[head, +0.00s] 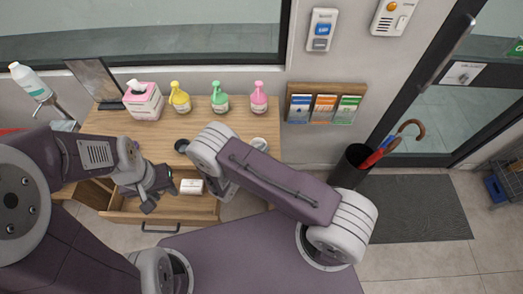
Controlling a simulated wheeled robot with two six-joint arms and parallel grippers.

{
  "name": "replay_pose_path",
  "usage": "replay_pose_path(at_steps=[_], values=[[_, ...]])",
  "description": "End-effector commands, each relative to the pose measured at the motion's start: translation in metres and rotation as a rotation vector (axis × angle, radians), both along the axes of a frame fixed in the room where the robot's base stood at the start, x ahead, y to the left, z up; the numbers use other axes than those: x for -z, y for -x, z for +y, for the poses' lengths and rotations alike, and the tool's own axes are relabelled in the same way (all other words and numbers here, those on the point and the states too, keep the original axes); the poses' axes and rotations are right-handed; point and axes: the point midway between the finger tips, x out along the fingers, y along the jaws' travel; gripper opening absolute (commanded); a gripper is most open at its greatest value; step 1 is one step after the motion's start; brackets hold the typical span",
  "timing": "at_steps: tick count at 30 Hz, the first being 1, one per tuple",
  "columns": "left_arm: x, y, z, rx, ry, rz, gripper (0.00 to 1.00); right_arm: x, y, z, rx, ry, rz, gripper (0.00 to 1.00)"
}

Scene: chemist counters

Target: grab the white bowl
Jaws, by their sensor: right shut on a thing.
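A small white round thing (259,143), which looks like the white bowl, shows at the right end of the wooden counter, just past the edge of my right forearm. Part of it is hidden by that forearm. My right arm reaches across the middle of the view, and its wrist bends down near the counter's front. The right gripper's fingers are hidden behind the arm, so I cannot see whether they touch the bowl. My left gripper (157,190) is over the open drawer at the left, its fingers apart with nothing seen between them.
The wooden counter (210,112) carries a pink tissue box (143,101) and yellow, green and pink pump bottles along the back. The open drawer (180,213) holds a white box (191,186). An umbrella stand (352,165) is at right, beside a dark floor mat (420,212).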

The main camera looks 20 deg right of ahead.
Motion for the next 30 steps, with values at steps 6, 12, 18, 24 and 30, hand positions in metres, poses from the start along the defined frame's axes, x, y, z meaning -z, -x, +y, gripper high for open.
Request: replay_pose_path(at_steps=[6,12,18,24,30], values=[[0.013,0.000,0.000,0.000,0.000,0.000,0.36,-0.036,0.005,-0.012,0.004,0.002,0.000,0.00],[0.024,0.000,0.000,0.000,0.000,0.000,0.36,-0.063,0.027,-0.055,0.004,0.002,0.000,0.00],[0.033,0.000,0.000,0.000,0.000,0.000,0.36,-0.088,0.044,-0.091,0.003,0.000,-0.002,0.00],[0.035,0.000,0.000,0.000,0.000,0.000,0.36,-0.099,0.051,-0.105,0.001,0.000,-0.002,0.00],[0.035,0.000,0.000,0.000,0.000,0.000,0.36,-0.100,0.052,-0.105,0.000,0.000,-0.002,0.00]])
